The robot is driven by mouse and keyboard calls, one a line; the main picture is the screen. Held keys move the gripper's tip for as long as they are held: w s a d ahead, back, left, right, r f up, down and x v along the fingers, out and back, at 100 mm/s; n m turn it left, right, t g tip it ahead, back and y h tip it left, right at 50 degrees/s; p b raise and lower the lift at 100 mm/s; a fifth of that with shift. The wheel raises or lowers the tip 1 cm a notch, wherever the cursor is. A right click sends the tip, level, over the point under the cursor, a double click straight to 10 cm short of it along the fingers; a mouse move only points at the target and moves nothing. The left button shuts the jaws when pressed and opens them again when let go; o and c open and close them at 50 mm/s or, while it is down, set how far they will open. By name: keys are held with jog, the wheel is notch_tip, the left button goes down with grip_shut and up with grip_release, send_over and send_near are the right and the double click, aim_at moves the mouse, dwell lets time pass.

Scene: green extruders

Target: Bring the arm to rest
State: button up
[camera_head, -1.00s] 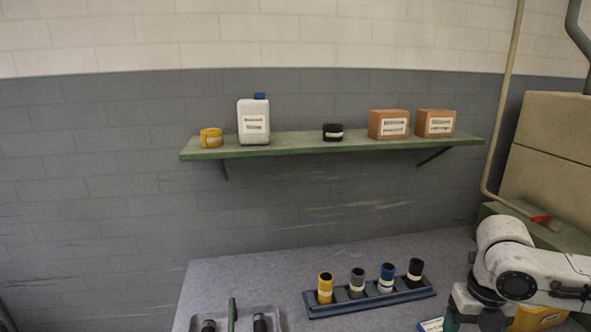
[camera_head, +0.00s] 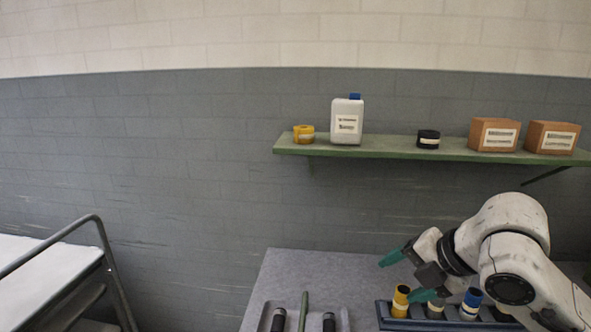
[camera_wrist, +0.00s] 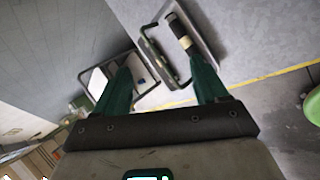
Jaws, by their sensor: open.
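My white arm reaches in from the right in the head view. My gripper (camera_head: 408,277) has two green fingers spread apart with nothing between them. It hangs in the air over the grey table (camera_head: 310,265), and from this angle it shows close to the rack of cylinders. In the wrist view my gripper (camera_wrist: 162,80) is also open and empty. The fingers there point toward a tray, with floor and wall beyond.
A dark rack (camera_head: 386,320) holds yellow and blue cylinders (camera_head: 471,301); my arm hides part of it. A tray (camera_head: 346,319) with dark-handled cylinders stands left of it. A shelf (camera_head: 390,149) carries a white jug (camera_head: 347,121) and boxes (camera_head: 493,134). A cart (camera_head: 55,262) stands at left.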

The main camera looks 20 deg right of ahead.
jog(key=w+a+m+t+y, duration=0.2)
jog(key=w+a+m, duration=0.3)
jog(key=a+m, duration=0.3)
jog(key=s+a+f+m+g, duration=0.1)
jog(key=s+a+f+m, duration=0.2)
jog(key=f, duration=0.3)
jog(key=s+a+f+m, duration=0.2)
jog(key=a+f+m, duration=0.15)
jog(key=f, duration=0.25)
jog(key=s+f+m+g+h, duration=0.1)
jog(key=s+f+m+g, duration=0.35)
jog(key=s+f, duration=0.65)
jog(key=s+d+f+m+g+h, duration=0.1)
jog(key=s+d+f+m, duration=0.1)
jog(key=s, duration=0.5)
jog(key=s+d+f+m+g+h, duration=0.2)
jog(key=s+f, duration=0.3)
jog(key=s, duration=0.2)
jog(key=shift+s+d+f, duration=0.25)
jog(key=shift+o, duration=0.2)
